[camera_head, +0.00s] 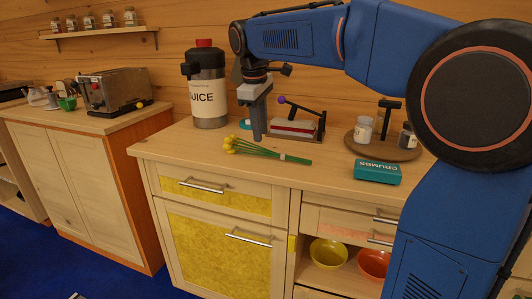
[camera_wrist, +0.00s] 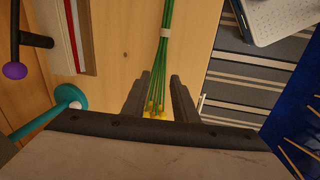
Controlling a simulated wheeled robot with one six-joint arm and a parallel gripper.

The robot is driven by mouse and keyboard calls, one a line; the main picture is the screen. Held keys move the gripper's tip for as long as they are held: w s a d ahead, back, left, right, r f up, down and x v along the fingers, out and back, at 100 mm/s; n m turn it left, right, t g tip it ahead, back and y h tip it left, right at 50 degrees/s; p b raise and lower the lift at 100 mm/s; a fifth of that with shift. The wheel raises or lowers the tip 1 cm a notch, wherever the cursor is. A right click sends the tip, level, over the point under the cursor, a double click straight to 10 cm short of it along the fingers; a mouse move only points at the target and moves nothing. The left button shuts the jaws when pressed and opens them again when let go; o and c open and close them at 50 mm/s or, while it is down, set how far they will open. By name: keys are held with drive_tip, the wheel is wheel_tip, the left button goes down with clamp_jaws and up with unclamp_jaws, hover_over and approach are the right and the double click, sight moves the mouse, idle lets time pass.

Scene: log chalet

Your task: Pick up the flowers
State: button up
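A bunch of flowers with yellow heads and green stems (camera_head: 262,150) lies on the light wooden counter, a pale band around its stems. The heads are at the left end in the head view. My gripper (camera_head: 258,135) points down just behind the bunch. In the wrist view, the stems (camera_wrist: 163,55) run down between the two spread fingers of my gripper (camera_wrist: 161,75), and a gap shows on each side. The yellow heads are mostly hidden behind the gripper body. I cannot tell how far the fingertips are above the counter.
A juice dispenser (camera_head: 208,92) stands behind left. A press with a purple knob (camera_head: 296,124) is behind right. The counter's front edge is close to the stems.

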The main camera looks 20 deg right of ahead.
sight(263, 150)
drive_tip(key=shift+w+d+f, duration=0.15)
drive_tip(key=shift+d+f, duration=0.05)
drive_tip(key=shift+f, duration=0.9)
drive_tip(key=shift+w+d+f, duration=0.15)
drive_tip(key=shift+d+f, duration=0.05)
drive_tip(key=shift+f, duration=0.9)
drive_tip(key=shift+w+d+f, duration=0.15)
drive_tip(key=shift+d+f, duration=0.05)
drive_tip(key=shift+f, duration=0.9)
clamp_jaws()
